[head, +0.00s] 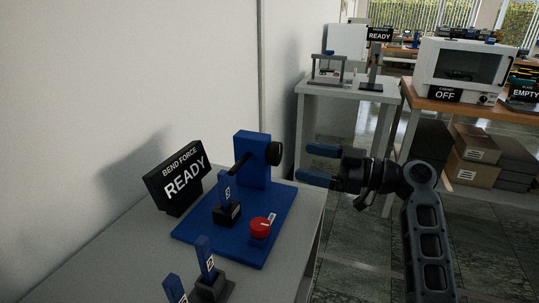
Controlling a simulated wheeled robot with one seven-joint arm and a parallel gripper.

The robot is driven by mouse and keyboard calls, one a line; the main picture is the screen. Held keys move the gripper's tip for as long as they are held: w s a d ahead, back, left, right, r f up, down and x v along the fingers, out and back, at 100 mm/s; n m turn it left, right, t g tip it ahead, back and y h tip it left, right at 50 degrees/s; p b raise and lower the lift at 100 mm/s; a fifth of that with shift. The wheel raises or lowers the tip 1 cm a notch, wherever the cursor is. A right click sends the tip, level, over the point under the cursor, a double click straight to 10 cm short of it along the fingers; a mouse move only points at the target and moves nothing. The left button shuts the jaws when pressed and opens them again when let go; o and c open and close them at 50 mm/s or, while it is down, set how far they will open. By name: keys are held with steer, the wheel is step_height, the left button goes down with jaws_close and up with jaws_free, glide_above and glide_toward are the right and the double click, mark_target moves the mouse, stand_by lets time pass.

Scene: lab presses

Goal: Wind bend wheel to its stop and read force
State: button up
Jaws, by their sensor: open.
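The bend press is a blue frame on a blue base plate (195,234) on the grey table. A black bend wheel (273,153) sits at the right side of its upright, with a dark rod reaching left from the upright. A blue labelled specimen (224,190) stands upright in a black block (227,214) on the plate. A red button (261,227) is at the plate's right. The black display (180,178) reads "BEND FORCE READY". My gripper (320,165) is open, its two blue fingers pointing left at the wheel, apart from it and just to its right.
Two more blue specimens stand in holders at the front: one (206,258) and another (175,289). A white wall (110,90) bounds the left. Other benches with a second press (329,68) and a white cabinet (462,65) marked "OFF" stand behind. Boxes (474,155) lie below.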

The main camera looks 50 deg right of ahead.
mark_target(279, 156)
steer(key=p+x, duration=0.1)
steer(key=x, duration=0.6)
steer(key=shift+w, duration=0.2)
steer(key=shift+c, duration=0.3)
steer(key=c, duration=1)
steer(key=m, duration=0.4)
steer(key=shift+a+m+p, duration=0.15)
steer(key=shift+m+p, duration=0.15)
steer(key=o, duration=1.1)
steer(key=shift+c, duration=0.2)
steer(key=b+v, duration=0.1)
steer(key=v, duration=0.7)
